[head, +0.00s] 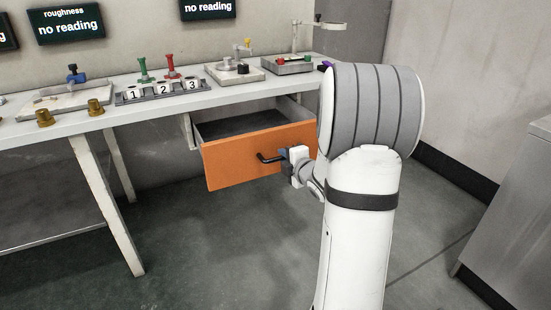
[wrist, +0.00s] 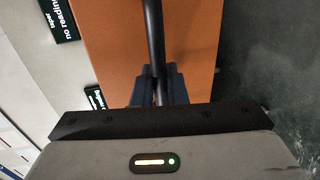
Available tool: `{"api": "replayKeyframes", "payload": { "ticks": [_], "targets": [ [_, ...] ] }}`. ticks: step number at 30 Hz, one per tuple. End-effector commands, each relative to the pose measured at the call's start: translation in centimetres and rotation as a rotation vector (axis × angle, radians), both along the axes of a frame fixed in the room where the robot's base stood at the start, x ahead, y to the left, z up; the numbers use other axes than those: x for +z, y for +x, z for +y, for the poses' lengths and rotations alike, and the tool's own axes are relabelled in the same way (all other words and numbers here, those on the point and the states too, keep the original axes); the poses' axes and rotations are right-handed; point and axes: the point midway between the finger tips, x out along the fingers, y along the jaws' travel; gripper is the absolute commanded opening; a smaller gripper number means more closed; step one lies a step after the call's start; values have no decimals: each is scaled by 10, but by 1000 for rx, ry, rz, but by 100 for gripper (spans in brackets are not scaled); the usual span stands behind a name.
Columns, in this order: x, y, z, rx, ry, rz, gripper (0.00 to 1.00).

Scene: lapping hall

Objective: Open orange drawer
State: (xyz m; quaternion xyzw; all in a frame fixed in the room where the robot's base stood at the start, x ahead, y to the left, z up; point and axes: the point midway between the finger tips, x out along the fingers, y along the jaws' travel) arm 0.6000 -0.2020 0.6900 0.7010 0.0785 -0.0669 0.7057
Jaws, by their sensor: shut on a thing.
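The orange drawer (head: 240,158) is under the workbench and stands pulled out, with its dark inside floor showing behind the front panel. Its black bar handle (head: 268,158) is on the front panel. My gripper (head: 284,160) is at the right part of the handle, and my arm hides the right end of the panel. In the wrist view the orange front panel (wrist: 190,40) fills the middle. The black handle (wrist: 153,35) runs down between the two fingers of my gripper (wrist: 157,85), which are shut on it.
The workbench top (head: 150,105) carries a numbered rack (head: 160,92) with green and red pieces, brass knobs (head: 95,107) and several instruments. A bench leg (head: 105,200) stands left of the drawer. Bare floor (head: 220,250) lies before it. A grey cabinet (head: 515,220) stands at right.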

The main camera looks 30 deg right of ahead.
Motion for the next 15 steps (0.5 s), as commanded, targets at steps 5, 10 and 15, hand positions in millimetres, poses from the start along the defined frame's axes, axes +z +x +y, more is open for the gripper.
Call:
{"api": "replayKeyframes", "payload": {
  "ticks": [5, 10, 15],
  "targets": [
    [-1, -11, -4, -13, 2, 1, 0],
    [1, -13, -3, -12, 3, 0, 0],
    [1, -13, -2, -9, 2, 0, 0]
  ]
}}
